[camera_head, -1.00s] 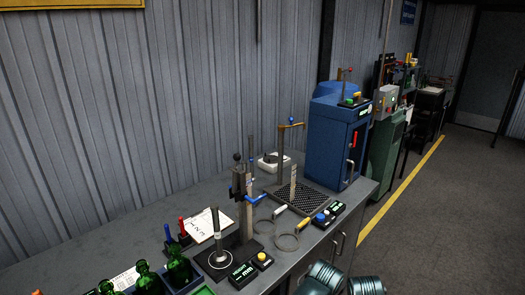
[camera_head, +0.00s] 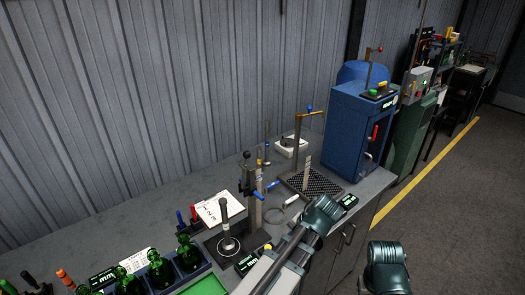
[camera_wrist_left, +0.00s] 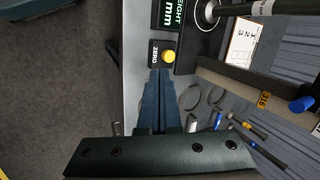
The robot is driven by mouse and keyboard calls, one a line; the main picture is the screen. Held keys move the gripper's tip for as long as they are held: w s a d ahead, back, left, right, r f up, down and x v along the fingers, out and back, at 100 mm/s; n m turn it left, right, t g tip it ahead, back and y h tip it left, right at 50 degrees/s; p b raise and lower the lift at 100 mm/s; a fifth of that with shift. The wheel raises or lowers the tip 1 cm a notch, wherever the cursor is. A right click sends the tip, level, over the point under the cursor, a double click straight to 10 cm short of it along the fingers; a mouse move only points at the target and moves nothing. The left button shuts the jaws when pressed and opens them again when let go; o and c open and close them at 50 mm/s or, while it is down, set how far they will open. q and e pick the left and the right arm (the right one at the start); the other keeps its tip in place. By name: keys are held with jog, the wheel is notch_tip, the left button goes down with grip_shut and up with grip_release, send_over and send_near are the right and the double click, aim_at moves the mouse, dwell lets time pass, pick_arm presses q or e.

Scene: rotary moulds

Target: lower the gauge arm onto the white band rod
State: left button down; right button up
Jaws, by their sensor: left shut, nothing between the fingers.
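The height gauge (camera_head: 250,185) stands on the bench, its post upright on a dark base. Its gauge arm, with a blue-ended lever (camera_head: 262,194), is up on the post. The post's scale and a blue knob (camera_wrist_left: 302,104) show in the left wrist view. A dark rod (camera_head: 224,210) stands upright on the round plate in front of the post; a pale band (camera_wrist_left: 262,8) shows on it in the left wrist view. My left gripper (camera_wrist_left: 160,74) is shut and empty, its tips beside the yellow ZERO button (camera_wrist_left: 168,56).
The readout box (camera_head: 246,263) sits at the front of the gauge. Green bottles (camera_head: 160,268) stand in a rack at the left. Rings lie right of the gauge, near a dark grid tray (camera_head: 298,188). A blue cabinet (camera_head: 350,130) stands behind. My left arm covers part of the bench front.

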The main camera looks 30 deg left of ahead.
aim_at(245, 171)
pick_arm(q)
jog(key=w+a+r+m+y, duration=0.1)
jog(key=w+a+r+y, duration=0.35)
jog(key=r+y, duration=0.4)
jog(key=w+d+r+t+y, duration=0.1)
jog(key=w+d+r+y, duration=0.15)
jog(key=r, duration=0.45)
jog(key=w+d+r+y, duration=0.1)
jog(key=d+r+y, duration=0.15)
jog(key=r, duration=0.35)
jog(key=s+a+r+p, duration=0.1)
jog(key=a, duration=1.2)
jog(key=shift+s+r+p, duration=0.15)
jog(key=shift+r+p, duration=0.05)
jog(key=shift+p, duration=0.15)
